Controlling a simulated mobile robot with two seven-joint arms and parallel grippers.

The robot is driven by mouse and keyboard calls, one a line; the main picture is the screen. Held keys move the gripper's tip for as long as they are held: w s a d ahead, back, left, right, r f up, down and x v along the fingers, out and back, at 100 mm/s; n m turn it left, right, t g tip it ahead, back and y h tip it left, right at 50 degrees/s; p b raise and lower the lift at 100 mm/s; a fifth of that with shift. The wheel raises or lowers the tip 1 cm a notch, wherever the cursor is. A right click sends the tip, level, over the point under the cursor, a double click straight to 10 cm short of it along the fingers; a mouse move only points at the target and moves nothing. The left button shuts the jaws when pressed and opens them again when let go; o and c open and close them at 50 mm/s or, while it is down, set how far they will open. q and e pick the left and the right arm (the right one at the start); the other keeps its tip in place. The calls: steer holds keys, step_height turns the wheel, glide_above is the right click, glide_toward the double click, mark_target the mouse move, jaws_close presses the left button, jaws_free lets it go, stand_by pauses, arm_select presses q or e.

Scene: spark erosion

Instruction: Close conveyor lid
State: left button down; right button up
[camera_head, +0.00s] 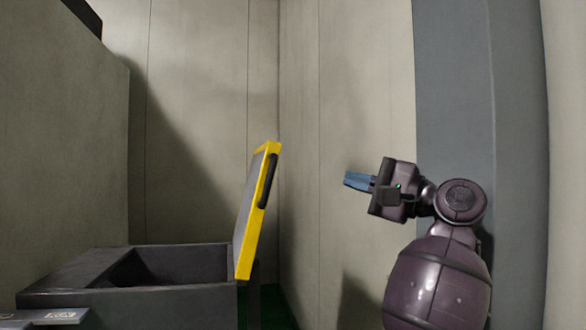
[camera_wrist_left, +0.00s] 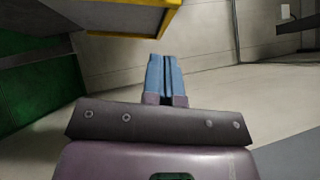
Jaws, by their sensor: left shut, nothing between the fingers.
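The conveyor lid (camera_head: 258,210) stands open, almost upright and leaning slightly right, at the right side of the dark grey conveyor box (camera_head: 190,263). It has a yellow edge and a black handle on its right face. My left gripper (camera_head: 346,180) is to the right of the lid at about the height of its upper part, apart from it in the picture. Its blue fingers point left, shut and empty. In the left wrist view the closed fingers (camera_wrist_left: 165,58) show below a yellow-edged panel (camera_wrist_left: 130,18), likely the lid. My right gripper is not in view.
Beige wall panels (camera_head: 210,120) stand behind, and a grey column (camera_head: 455,100) stands at the right. A tall beige block (camera_head: 65,150) is at the left. A green floor patch (camera_wrist_left: 40,90) shows in the wrist view. The space between lid and gripper looks free.

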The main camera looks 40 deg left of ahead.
arm_select(q)
steer(key=s+p+x, duration=0.2)
steer(key=x, duration=1)
steer(key=shift+s+a+r+n+h, duration=0.2)
steer(key=shift+s+r+n+h, duration=0.1)
steer(key=shift+r+n+h, duration=0.1)
